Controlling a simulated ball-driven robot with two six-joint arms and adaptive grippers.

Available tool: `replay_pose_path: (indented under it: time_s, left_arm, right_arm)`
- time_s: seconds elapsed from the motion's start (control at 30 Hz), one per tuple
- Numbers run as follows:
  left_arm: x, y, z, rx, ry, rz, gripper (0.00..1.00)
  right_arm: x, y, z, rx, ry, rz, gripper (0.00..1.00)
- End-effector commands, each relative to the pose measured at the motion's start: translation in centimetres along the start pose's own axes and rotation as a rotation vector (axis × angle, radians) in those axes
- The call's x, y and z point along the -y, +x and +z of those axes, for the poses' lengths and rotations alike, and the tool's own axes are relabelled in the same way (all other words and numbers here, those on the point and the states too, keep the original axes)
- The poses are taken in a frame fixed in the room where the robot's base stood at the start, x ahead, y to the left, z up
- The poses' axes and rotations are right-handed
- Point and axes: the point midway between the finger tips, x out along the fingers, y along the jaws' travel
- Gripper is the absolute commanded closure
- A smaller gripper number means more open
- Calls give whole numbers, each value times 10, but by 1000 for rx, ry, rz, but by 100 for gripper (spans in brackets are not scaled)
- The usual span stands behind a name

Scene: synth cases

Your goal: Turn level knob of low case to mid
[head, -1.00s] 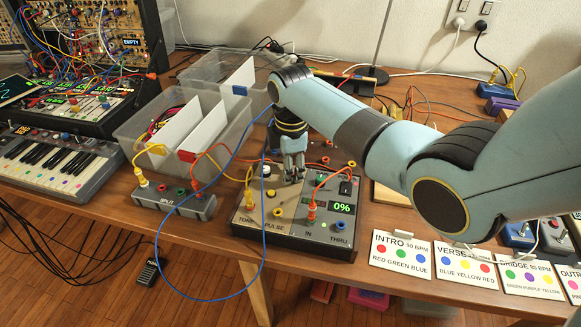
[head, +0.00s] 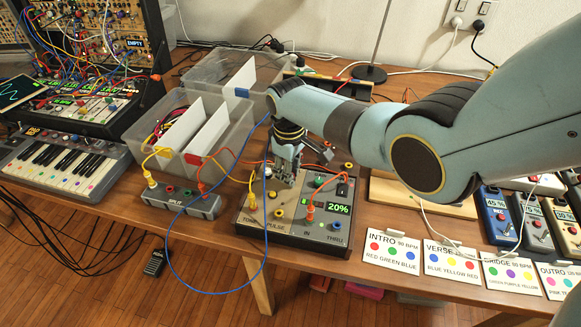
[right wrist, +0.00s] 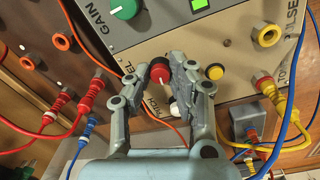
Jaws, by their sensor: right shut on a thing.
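The low case (head: 318,238) is a grey box at the table's front edge, with jacks, buttons and a green display (head: 339,209) reading 20%. My right gripper (head: 288,172) reaches down onto its back part and hides that area in the head view. In the right wrist view, a red knob (right wrist: 160,75) with a pale pointer line sits between the fingertips of my right gripper (right wrist: 161,68), which is shut on it. My left gripper is not in view.
A blue cable (head: 168,262) loops over the table's front edge. Red and yellow cables plug in close to my gripper. A yellow button (right wrist: 215,71) and a green gain knob (right wrist: 124,8) are near the fingers. A clear bin (head: 140,125) stands behind left; cards (head: 393,251) lie right.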

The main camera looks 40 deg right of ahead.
Motion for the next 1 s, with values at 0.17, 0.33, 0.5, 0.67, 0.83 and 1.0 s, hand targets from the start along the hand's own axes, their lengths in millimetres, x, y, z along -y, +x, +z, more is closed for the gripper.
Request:
replay_pose_path:
  time_s: [0.17, 0.33, 0.5, 0.67, 0.83, 1.0]
  left_arm:
    - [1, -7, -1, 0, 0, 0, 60]
    - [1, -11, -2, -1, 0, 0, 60]
    - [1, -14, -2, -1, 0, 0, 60]
    - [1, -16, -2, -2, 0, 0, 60]
    - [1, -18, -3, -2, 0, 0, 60]
    - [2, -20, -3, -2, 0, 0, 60]
  right_arm:
    - [2, 0, 1, 10, 167, -5, 100]
    - [2, 1, 1, 15, 329, -5, 100]
    - [2, 1, 1, 21, 490, -5, 100]
    - [2, 1, 1, 26, 641, -4, 100]
    - [2, 1, 0, 31, 803, -4, 100]
    - [2, 2, 1, 37, 963, -3, 100]
